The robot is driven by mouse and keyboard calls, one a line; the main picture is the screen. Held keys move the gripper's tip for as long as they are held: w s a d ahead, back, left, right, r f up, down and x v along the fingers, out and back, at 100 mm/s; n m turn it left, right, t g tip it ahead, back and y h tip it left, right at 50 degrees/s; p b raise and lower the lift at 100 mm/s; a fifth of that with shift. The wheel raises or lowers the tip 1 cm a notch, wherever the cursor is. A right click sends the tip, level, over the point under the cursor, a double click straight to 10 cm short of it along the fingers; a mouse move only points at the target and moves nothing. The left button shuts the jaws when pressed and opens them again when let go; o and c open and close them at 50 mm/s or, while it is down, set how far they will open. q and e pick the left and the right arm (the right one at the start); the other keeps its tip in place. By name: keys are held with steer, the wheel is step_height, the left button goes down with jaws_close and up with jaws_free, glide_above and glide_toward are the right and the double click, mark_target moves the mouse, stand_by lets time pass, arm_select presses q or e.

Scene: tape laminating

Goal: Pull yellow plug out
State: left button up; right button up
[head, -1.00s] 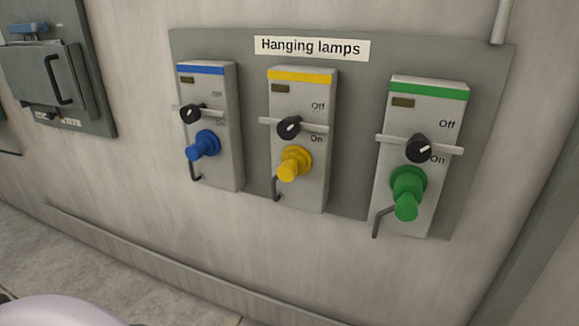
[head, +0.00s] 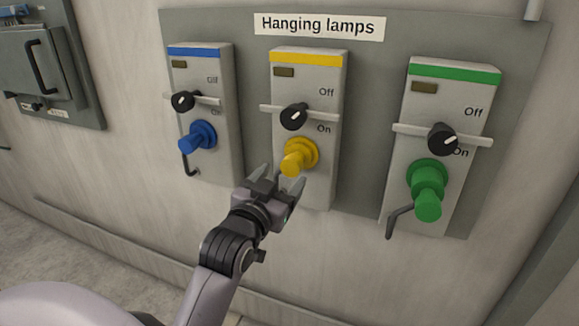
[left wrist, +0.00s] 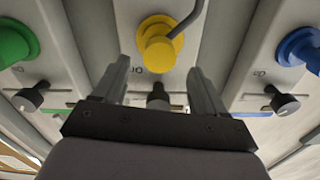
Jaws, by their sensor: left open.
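The yellow plug (head: 299,158) sits in the front of the middle box, below its black knob (head: 294,116). It also shows in the left wrist view (left wrist: 158,50), with a dark bent lever beside it. My left gripper (head: 279,181) is open and empty, just below and in front of the yellow plug, with its fingers pointing up toward it. In the left wrist view the two fingers (left wrist: 160,80) are spread, and the plug lies beyond their tips, between them in the picture. I see no contact. My right gripper is not in view.
A blue plug (head: 198,137) is in the left box and a green plug (head: 428,188) in the right box. Pale horizontal bars cross the boxes at the knobs. A grey cabinet (head: 45,65) is on the wall at far left.

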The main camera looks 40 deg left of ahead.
mark_target(290, 169)
arm_select(q)
steer(key=shift+x, duration=2.8)
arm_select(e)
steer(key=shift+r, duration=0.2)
arm_select(q)
steer(key=shift+d, duration=0.1)
